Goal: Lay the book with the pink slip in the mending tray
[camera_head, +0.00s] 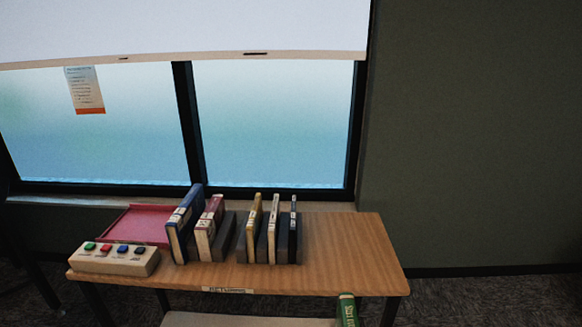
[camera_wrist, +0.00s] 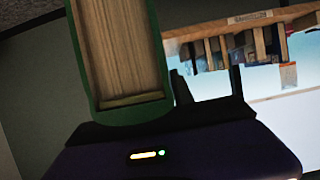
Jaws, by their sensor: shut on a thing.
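A green book (camera_head: 347,311) with pale lettering on its spine shows at the bottom edge of the head view, in front of the table's right part. In the wrist view the green book (camera_wrist: 157,60) is large and close, with its page edges facing the camera. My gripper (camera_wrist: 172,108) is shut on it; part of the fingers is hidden. No pink slip shows on the green book from these sides. A flat pinkish-red tray (camera_head: 134,223), apparently the mending tray, lies at the table's back left, and its visible floor looks empty.
A blue book (camera_head: 183,226) and a dark red book (camera_head: 209,228) stand beside the tray. Several thinner books (camera_head: 274,230) stand in dark holders farther right. A button box (camera_head: 115,259) sits in front of the tray. The wooden table's right end (camera_head: 345,242) is clear.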

